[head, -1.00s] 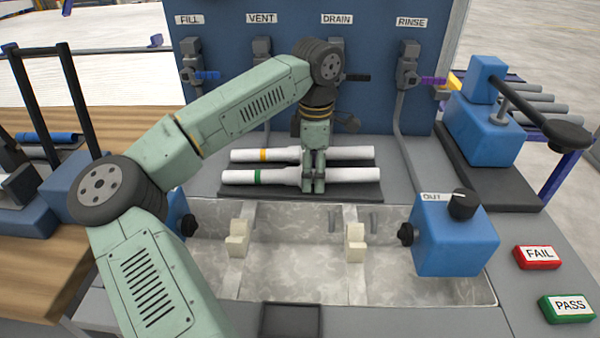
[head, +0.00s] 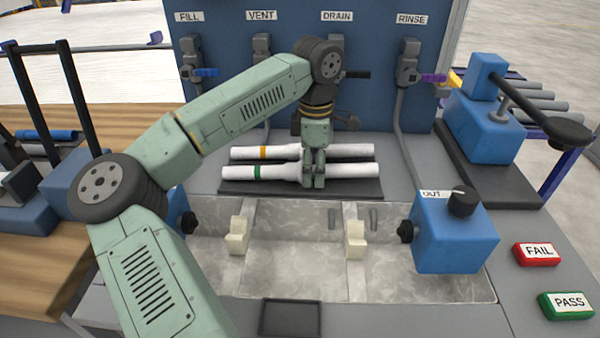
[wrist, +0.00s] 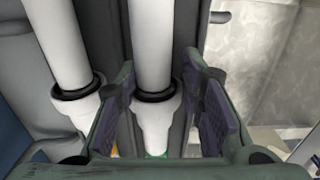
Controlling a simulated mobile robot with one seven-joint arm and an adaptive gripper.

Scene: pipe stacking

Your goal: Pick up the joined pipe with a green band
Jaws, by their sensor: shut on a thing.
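The joined pipe with a green band (head: 275,173) is white, with a wider socket near its middle and the green band left of it. It lies level in the head view, just above or at the front of the dark tray (head: 345,190). My gripper (head: 314,182) points down and is shut on this pipe near its middle. In the wrist view the pipe (wrist: 155,60) runs between the two finger pads (wrist: 165,110), and its green band barely shows at the bottom edge. A similar joined pipe with an orange band (head: 278,153) lies behind it.
In front is a sunken basin (head: 290,265) with two cream supports (head: 239,236). A blue OUT box (head: 452,235) stands to its right. The blue panel (head: 300,55) with valves rises behind. FAIL (head: 537,253) and PASS (head: 567,305) buttons are at front right.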

